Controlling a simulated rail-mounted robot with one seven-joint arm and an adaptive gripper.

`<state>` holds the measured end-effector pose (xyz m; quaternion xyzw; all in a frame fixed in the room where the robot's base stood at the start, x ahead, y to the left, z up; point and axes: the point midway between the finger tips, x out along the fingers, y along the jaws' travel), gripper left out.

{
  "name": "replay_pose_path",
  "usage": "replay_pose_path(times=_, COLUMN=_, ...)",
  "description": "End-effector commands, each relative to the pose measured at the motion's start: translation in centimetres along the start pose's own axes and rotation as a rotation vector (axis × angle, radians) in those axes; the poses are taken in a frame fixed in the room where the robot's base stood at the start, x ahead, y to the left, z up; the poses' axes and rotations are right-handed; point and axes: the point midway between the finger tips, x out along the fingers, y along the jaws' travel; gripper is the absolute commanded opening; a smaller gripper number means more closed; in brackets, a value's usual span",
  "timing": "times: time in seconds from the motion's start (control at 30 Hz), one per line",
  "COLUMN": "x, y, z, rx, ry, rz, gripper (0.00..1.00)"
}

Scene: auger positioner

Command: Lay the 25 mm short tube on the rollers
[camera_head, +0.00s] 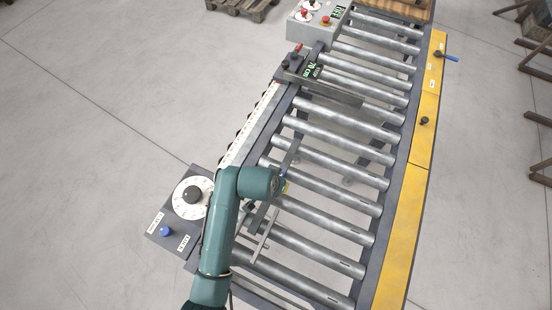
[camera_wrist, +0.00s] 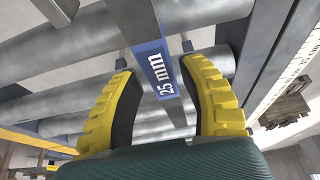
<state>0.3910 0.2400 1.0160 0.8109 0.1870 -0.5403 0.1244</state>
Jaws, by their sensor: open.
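A blue label reading "25 mm" (camera_wrist: 163,74) sits on a narrow grey metal piece (camera_wrist: 131,18) in the wrist view. This piece runs lengthwise between my fingers and crosses the line of the rollers. I cannot tell whether it touches the rollers or is held above them. My gripper (camera_wrist: 166,98) has yellow ribbed fingers, spread apart on either side of the label with gaps visible. In the head view my gripper (camera_head: 284,186) is mostly hidden by my arm, over the left part of the rollers (camera_head: 328,178). A narrow grey bar (camera_head: 291,153) extends up from it.
A yellow side rail (camera_head: 398,235) runs along the right of the conveyor. A dial box (camera_head: 188,205) stands at lower left and a control box (camera_head: 312,20) at the top. A stop plate (camera_head: 335,92) crosses the rollers farther up. Several rollers lie bare.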

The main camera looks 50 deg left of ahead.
Motion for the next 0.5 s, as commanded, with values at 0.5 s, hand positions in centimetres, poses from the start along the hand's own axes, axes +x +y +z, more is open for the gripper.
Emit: replay_pose_path(times=0.5, x=-10.6, y=0.0, z=0.0, rx=-0.001, ry=0.001, rz=0.0, gripper=0.42)
